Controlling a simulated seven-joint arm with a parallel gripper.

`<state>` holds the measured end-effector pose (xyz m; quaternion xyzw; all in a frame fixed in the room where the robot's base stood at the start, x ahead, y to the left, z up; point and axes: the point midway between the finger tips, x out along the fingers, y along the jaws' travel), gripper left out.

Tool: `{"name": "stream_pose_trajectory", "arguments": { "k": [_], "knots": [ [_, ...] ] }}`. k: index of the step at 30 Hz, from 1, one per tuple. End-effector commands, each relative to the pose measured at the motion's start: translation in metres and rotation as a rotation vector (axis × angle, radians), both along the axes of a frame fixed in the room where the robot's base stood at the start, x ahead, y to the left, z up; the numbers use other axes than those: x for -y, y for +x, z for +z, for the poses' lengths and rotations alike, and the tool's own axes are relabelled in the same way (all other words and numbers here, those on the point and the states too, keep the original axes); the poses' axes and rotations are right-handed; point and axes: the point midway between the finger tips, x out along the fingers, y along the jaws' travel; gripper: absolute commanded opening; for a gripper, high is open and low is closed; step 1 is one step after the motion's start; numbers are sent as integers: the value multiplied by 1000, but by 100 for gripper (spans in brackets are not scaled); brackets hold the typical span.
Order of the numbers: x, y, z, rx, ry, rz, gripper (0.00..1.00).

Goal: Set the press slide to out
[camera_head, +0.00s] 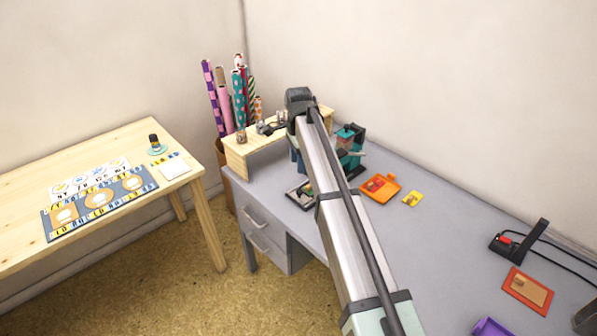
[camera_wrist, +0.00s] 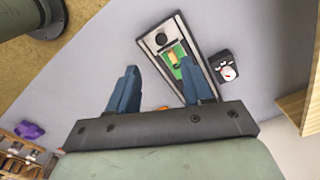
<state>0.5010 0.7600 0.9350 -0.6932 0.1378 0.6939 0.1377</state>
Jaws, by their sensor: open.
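The press (camera_head: 352,140) is a teal machine on the grey desk, partly hidden behind my arm in the head view. A dark-framed tray, which looks like the press slide (camera_head: 299,196), shows left of my arm. In the wrist view the slide (camera_wrist: 205,75) is a long grey plate with a dark edge, a black round knob (camera_wrist: 162,39) at its far end and a green inset with a small tan piece. My gripper (camera_wrist: 158,66) is open, its blue fingers apart. The right finger overlaps the slide in the picture; I cannot tell whether they touch.
A small black object with a white dial (camera_wrist: 227,70) lies beside the slide. A wooden riser (camera_head: 240,152) stands at the desk's back left. An orange inkpad (camera_head: 380,187) and a yellow pad (camera_head: 412,198) lie right of my arm.

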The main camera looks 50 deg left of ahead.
Motion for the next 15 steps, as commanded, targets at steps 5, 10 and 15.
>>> {"name": "stream_pose_trajectory", "arguments": {
  "k": [5, 10, 15],
  "knots": [
    [0, 0, 15, 0, 0, 0, 50],
    [0, 0, 18, 0, -1, 0, 50],
    [0, 0, 18, 0, -1, 0, 50]
  ]
}}
